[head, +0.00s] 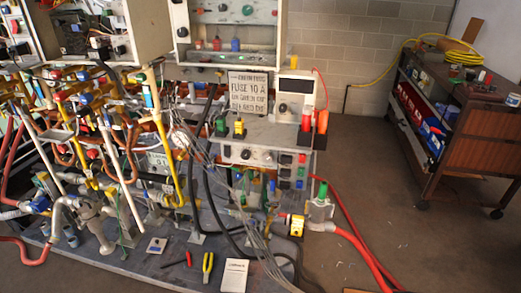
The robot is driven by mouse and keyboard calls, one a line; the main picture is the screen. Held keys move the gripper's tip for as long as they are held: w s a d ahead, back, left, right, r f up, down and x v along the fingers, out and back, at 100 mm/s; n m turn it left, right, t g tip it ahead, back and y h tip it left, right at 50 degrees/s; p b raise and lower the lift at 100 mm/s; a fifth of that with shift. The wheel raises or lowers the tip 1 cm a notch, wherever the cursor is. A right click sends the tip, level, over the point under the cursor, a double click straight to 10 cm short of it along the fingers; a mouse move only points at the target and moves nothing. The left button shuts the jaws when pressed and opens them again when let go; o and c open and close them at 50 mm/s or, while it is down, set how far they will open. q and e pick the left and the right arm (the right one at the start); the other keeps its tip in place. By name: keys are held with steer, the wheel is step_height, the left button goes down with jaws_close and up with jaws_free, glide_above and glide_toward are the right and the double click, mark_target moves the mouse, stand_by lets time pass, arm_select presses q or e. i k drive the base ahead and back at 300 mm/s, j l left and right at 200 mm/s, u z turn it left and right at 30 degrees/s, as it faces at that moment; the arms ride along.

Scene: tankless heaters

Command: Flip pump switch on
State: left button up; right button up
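I cannot tell which control is the pump switch; labels on the small controls are too small to read. A grey control box (258,140) in the middle carries small knobs on its front and several red, green and blue sockets or switches (293,172) at its right. A white meter unit (294,92) with a dark display and a knob stands on it. An upper open-fronted panel (234,32) bears red and green buttons. Another box with knobs (112,40) is at the upper left. Neither of my grippers is in view.
Dense pipes and hoses (95,150) fill the left. Pliers (207,266) and a white booklet (235,275) lie on the low base. Red hoses (355,240) cross the floor. A brown cart (455,120) stands right. Floor between rig and cart is mostly clear.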

mark_target(227, 149)
steer(key=i+l+z, duration=0.15)
steer(key=i+l, duration=0.15)
steer(key=i, duration=0.15)
steer(key=i+l+z, duration=0.2)
steer(key=i, duration=0.3)
